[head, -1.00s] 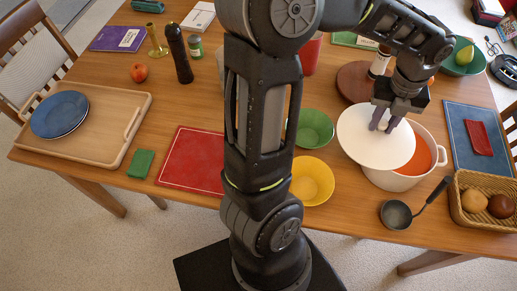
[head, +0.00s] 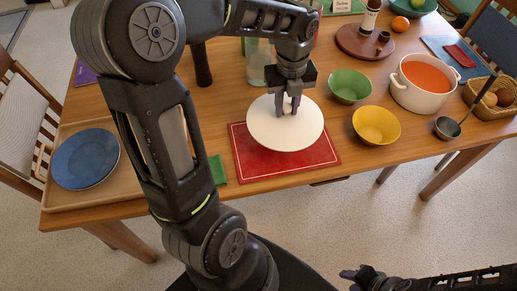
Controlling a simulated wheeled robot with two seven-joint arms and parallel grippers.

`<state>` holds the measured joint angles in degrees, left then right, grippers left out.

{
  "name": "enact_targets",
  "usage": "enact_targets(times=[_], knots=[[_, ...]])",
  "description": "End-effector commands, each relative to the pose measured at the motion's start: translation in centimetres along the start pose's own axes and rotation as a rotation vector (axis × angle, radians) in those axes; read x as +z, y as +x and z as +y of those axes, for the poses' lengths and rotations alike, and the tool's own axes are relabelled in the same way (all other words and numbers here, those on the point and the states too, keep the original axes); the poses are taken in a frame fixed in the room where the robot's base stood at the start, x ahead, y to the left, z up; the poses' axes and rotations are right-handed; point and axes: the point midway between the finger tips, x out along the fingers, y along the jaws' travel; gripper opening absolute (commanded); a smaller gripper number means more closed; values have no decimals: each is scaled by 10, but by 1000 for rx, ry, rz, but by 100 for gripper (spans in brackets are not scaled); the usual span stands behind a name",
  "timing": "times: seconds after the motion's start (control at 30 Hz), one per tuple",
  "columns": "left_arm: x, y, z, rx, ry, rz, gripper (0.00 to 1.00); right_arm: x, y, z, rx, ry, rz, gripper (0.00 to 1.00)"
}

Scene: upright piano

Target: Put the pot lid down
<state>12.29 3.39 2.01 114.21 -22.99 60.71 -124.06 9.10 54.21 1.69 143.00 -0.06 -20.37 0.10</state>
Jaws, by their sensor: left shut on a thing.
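The white round pot lid (head: 268,135) is over the red placemat (head: 300,162) in the middle of the head view, roughly level. It covers the mat's upper part and overhangs its far edge. I cannot tell whether it touches the mat. My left gripper (head: 289,108) points down and is shut on the lid at its top centre; the fingers hide the knob. The white pot (head: 420,97) of orange-red soup stands uncovered at the right. My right gripper (head: 362,279) is at the bottom edge, below the table, small and dark; its jaws are unclear.
A green bowl (head: 349,86) and a yellow bowl (head: 376,125) stand between mat and pot. A green cloth (head: 217,169) and a wooden tray (head: 70,199) with blue plates (head: 86,159) lie left. A glass jar (head: 260,65) stands behind the lid.

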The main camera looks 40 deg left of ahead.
Motion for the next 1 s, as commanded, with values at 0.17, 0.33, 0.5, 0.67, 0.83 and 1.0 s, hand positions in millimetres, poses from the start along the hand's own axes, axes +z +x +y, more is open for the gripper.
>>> enact_targets(times=[0.17,0.33,0.5,0.67,0.83,1.0], knots=[[0,0,-1,-2,2,-1,0,-1,0,0,0,-1,2,36],[0,0,0,-2,2,-1,0,-1,0,0,0,-1,2,36],[0,15,0,1,1,2,0,0,0,0,0,-1,1,36],[0,44,0,2,2,2,0,0,-1,0,0,-1,1,36],[0,62,0,-1,1,0,0,0,-1,0,0,-1,0,36],[0,62,-1,-2,1,-1,0,0,-1,0,0,-1,0,36]])
